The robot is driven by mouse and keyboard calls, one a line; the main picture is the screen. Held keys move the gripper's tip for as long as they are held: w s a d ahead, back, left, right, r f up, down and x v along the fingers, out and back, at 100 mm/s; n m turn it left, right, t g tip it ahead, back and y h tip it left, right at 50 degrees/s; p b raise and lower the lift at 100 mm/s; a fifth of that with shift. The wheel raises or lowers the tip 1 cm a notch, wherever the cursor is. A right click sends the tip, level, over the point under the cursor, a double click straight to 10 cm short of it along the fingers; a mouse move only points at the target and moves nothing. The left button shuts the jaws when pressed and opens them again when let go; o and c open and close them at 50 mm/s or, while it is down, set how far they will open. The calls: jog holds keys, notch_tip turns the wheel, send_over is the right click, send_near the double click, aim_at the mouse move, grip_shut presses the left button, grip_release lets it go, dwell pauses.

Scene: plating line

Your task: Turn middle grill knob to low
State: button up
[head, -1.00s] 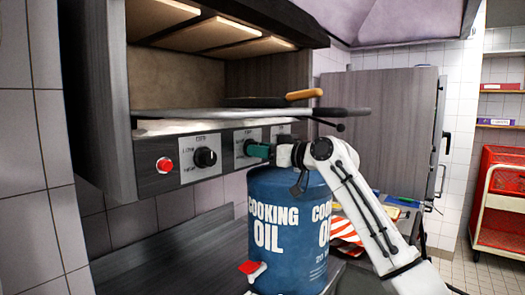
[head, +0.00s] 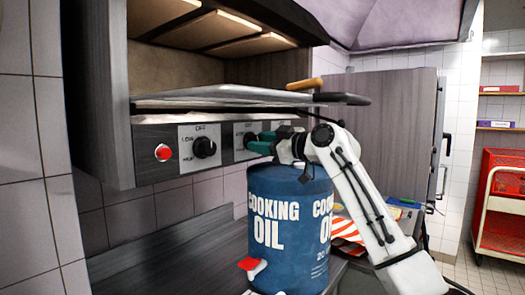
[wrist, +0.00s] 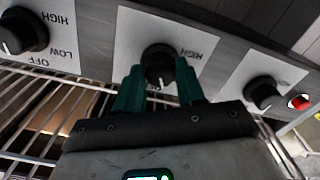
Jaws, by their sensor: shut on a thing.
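The grill's control panel has a row of black knobs on white plates. The middle grill knob (wrist: 158,62) is between my gripper's green fingers in the wrist view, where the panel appears upside down. My gripper (head: 258,143) is shut on this knob, one finger on each side. A short white mark on the knob points down in the wrist view. In the head view, my gripper hides most of the knob.
Another knob (head: 204,147) and a red button (head: 163,153) are on the panel's left. A blue cooking oil drum (head: 287,225) stands just below my gripper. A grill rack with a dark handle (head: 343,99) sticks out above my arm. A red cart (head: 500,200) stands far right.

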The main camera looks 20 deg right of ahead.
jog(key=n+b, duration=0.1)
jog(key=n, duration=0.5)
jog(key=shift+b, duration=0.4)
jog(key=shift+n, duration=0.3)
jog(key=o, duration=1)
jog(key=shift+o, duration=0.2)
jog(key=b+v, duration=0.3)
jog(key=v, duration=0.7)
jog(key=shift+s+d, duration=0.25)
jog(key=shift+s, duration=0.05)
jog(key=shift+f, duration=0.1)
